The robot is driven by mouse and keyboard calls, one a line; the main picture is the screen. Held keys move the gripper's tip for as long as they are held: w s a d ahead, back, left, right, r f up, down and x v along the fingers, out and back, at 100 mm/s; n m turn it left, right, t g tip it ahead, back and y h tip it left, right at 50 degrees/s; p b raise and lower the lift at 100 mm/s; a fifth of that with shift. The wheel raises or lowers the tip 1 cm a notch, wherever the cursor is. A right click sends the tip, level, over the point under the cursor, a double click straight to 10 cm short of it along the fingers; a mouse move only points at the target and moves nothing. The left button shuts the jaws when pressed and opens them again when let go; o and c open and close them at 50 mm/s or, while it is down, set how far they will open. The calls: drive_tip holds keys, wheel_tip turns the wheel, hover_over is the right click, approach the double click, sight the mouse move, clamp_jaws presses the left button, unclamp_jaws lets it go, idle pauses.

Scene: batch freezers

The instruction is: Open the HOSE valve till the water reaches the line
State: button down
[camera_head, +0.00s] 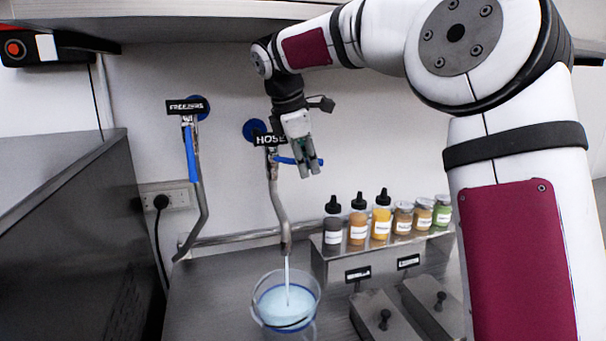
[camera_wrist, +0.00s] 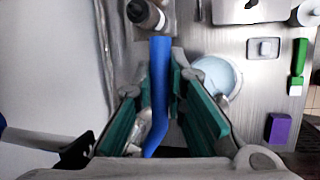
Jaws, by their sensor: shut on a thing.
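The HOSE valve has a black label (camera_head: 270,140) on the wall and a blue lever (camera_head: 284,160), turned sideways from its pipe. My gripper (camera_head: 308,170) is shut on the lever's outer part. In the wrist view the blue lever (camera_wrist: 159,85) runs between the green finger pads. A stream of water (camera_head: 287,275) falls from the hose spout into a clear container (camera_head: 318,295). Pale blue water (camera_head: 275,305) stands in it, with a dark line (camera_head: 292,326) close to the water's front edge. The exact gap between them is hard to tell.
The FREEZERS valve (camera_head: 191,155) is at left, its blue lever hanging down along its pipe. Several bottles and jars (camera_head: 382,215) stand on a steel ledge at right. A steel cabinet (camera_head: 70,240) fills the left side. Wall space around my gripper is clear.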

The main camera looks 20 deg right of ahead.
drive_tip(key=shift+r+h+b, duration=0.35)
drive_tip(key=shift+r+h, duration=0.15)
drive_tip(key=shift+h, duration=0.3)
drive_tip(key=c, duration=1.6)
unclamp_jaws()
